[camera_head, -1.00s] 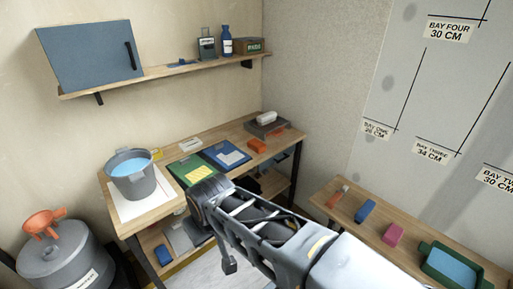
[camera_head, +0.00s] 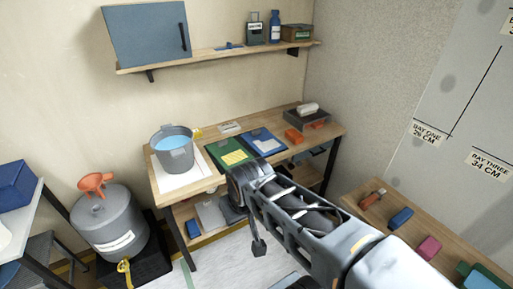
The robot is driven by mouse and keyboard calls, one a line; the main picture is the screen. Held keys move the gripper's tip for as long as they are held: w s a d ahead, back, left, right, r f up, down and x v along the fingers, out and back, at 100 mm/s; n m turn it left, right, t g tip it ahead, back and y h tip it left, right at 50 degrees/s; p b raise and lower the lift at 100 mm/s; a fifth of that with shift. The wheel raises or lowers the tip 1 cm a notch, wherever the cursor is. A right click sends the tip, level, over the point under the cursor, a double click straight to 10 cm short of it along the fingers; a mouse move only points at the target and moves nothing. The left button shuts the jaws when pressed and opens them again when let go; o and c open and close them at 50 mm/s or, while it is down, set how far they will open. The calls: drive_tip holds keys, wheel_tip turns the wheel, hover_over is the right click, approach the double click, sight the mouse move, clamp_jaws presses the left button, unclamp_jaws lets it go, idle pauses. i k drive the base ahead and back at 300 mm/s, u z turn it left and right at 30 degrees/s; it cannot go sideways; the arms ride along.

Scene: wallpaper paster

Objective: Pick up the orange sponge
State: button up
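An orange block (camera_head: 294,136), which looks like the orange sponge, lies on the wooden worktable, right of a blue folder (camera_head: 265,142) and in front of a grey tray (camera_head: 298,121). A flatter orange piece (camera_head: 317,126) lies just behind it to the right. My arm reaches in from the lower right, its dark far joint in front of the table. A small dark part (camera_head: 258,248) hangs below the arm, perhaps part of my gripper. The fingers cannot be made out, and nothing is seen held. The arm is apart from the orange block in the picture.
A grey bucket of water (camera_head: 174,152) and a green folder (camera_head: 227,153) stand left on the worktable (camera_head: 205,190). A shelf (camera_head: 215,57) hangs above. A side bench at right holds a blue block (camera_head: 401,218) and a pink block (camera_head: 429,248). A grey drum (camera_head: 108,225) stands left.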

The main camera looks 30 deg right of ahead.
sight(292, 135)
drive_tip(key=k, duration=0.55)
drive_tip(key=z, duration=0.75)
drive_tip(key=i, duration=1.05)
drive_tip(key=z, duration=0.35)
drive_tip(key=i, duration=1.1)
drive_tip(key=u, duration=0.3)
